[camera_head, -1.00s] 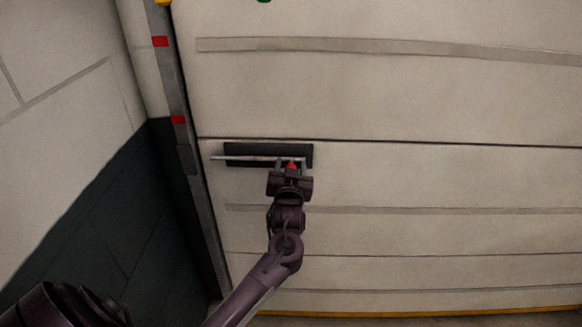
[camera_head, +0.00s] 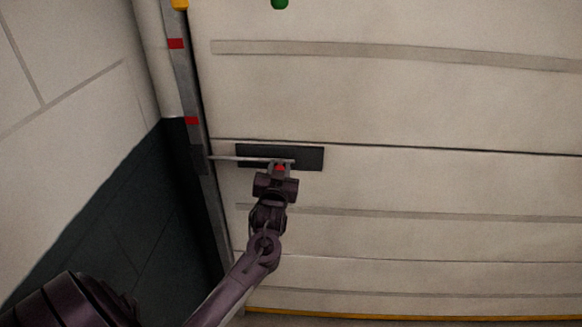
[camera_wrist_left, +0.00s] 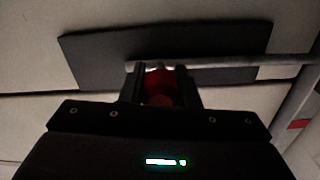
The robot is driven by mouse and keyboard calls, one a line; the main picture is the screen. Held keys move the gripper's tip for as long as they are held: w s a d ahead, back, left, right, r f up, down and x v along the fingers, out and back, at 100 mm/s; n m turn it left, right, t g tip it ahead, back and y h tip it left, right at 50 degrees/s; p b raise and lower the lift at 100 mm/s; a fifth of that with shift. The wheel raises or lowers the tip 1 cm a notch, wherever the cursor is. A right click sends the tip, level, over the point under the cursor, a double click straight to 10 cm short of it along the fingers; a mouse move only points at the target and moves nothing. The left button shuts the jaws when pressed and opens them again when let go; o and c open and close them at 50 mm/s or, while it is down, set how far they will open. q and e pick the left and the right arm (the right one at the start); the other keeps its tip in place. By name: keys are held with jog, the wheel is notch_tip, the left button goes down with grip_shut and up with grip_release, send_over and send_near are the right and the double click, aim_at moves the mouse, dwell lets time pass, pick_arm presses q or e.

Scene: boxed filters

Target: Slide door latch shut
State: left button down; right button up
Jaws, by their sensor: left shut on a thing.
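The door latch is a thin metal bar (camera_head: 235,158) with a red knob (camera_head: 280,168), lying across a dark backing plate (camera_head: 310,158) on the white panelled door (camera_head: 420,110). The bar's left end meets the grey door post (camera_head: 198,150). My left gripper (camera_head: 280,169) is shut on the red knob. The wrist view also shows the red knob (camera_wrist_left: 160,86) between the two fingers, with the bar (camera_wrist_left: 240,61) just beyond it. My right gripper is in neither view.
The door post carries red marks (camera_head: 191,121). A dark and pale side wall (camera_head: 70,130) stands at the left. A green object (camera_head: 280,3) and a yellow one (camera_head: 180,4) show at the top edge. The door surface to the right is clear.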

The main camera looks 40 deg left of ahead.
pick_arm(q)
jog(key=shift+a, duration=0.1)
jog(key=c, duration=1.5)
grip_release()
jog(key=o, duration=0.4)
jog(key=shift+s+a, duration=0.15)
jog(key=shift+a, duration=0.05)
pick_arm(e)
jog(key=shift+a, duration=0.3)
pick_arm(q)
jog(key=shift+d, duration=0.1)
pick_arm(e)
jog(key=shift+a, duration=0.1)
pick_arm(q)
jog(key=b+v, duration=0.1)
jog(key=v, duration=0.6)
jog(key=shift+s+d+b, duration=0.2)
jog(key=shift+s+b, duration=0.15)
jog(key=shift+b, duration=0.05)
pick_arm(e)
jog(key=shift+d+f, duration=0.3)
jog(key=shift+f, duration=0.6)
